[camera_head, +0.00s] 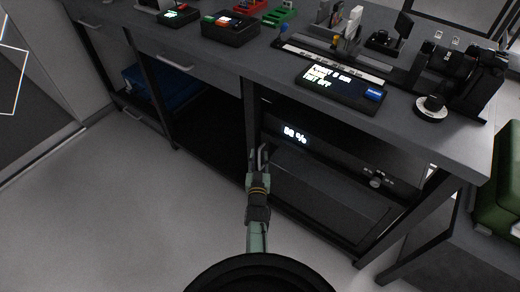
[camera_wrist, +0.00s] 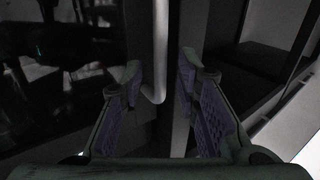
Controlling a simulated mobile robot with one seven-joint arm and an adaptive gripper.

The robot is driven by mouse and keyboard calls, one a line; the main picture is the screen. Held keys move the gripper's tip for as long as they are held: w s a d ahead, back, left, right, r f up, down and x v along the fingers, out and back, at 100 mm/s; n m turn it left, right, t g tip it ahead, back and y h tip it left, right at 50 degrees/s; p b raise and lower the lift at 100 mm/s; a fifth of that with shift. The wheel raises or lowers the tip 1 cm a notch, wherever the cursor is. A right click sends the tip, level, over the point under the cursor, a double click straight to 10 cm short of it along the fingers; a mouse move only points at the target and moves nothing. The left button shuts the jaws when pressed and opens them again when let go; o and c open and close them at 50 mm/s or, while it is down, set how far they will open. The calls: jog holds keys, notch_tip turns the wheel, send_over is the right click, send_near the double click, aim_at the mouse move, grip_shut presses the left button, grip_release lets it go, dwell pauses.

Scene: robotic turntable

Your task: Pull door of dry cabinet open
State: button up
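The dry cabinet (camera_head: 330,190) is a dark box under the right part of the workbench, with a lit percent display (camera_head: 295,134) on its upper front. I cannot tell for certain whether its door is fully shut. My gripper (camera_head: 261,160) is at the cabinet's left front edge, by the door handle. In the wrist view, the handle (camera_wrist: 158,50) is a pale upright bar with a bent lower end. It stands between the two fingers of my gripper (camera_wrist: 160,80), which are apart with gaps showing beside the bar. Contact with the handle is not visible.
The workbench (camera_head: 290,75) above carries small devices, a screen unit (camera_head: 340,88) and a black microscope-like instrument (camera_head: 445,75). A bench leg (camera_head: 252,115) stands close to my gripper. A green object (camera_head: 500,185) is at the right. The floor (camera_head: 150,205) at left is clear.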

jog(key=shift+w, duration=0.15)
jog(key=shift+r, duration=0.1)
jog(key=shift+c, duration=0.3)
grip_shut()
dwell(0.5)
